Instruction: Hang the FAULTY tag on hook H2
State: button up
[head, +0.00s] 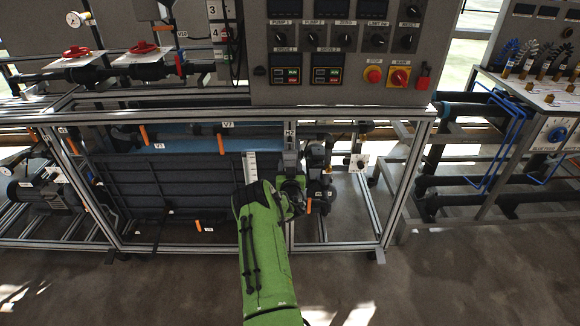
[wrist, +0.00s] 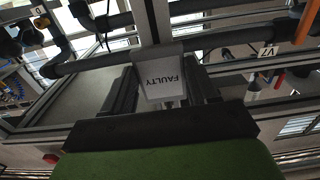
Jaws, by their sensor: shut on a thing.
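The white FAULTY tag (wrist: 161,80) is between the two dark fingers of my gripper (wrist: 160,92) in the wrist view, its lettering upside down. My gripper is shut on it. In the head view my gripper (head: 292,190) is at the upright post below the small H2 label (head: 289,133); the tag cannot be made out there. The hook itself cannot be made out. In the wrist view a grey upright post (wrist: 152,22) stands just behind the tag; I cannot tell whether they touch.
A control panel (head: 340,55) with knobs and a red stop button overhangs the metal frame (head: 400,117). Dark pipes and a pump (head: 318,165) are close right of my gripper. A white strip (head: 251,167) is at left. Open floor (head: 440,265) lies at right.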

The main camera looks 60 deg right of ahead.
jog(key=o, duration=1.1)
jog(key=shift+a, duration=0.1)
jog(key=v, duration=0.7)
jog(key=p+v, duration=0.2)
jog(key=v, duration=1.3)
jog(key=shift+s+a, duration=0.2)
jog(key=shift+a, duration=0.05)
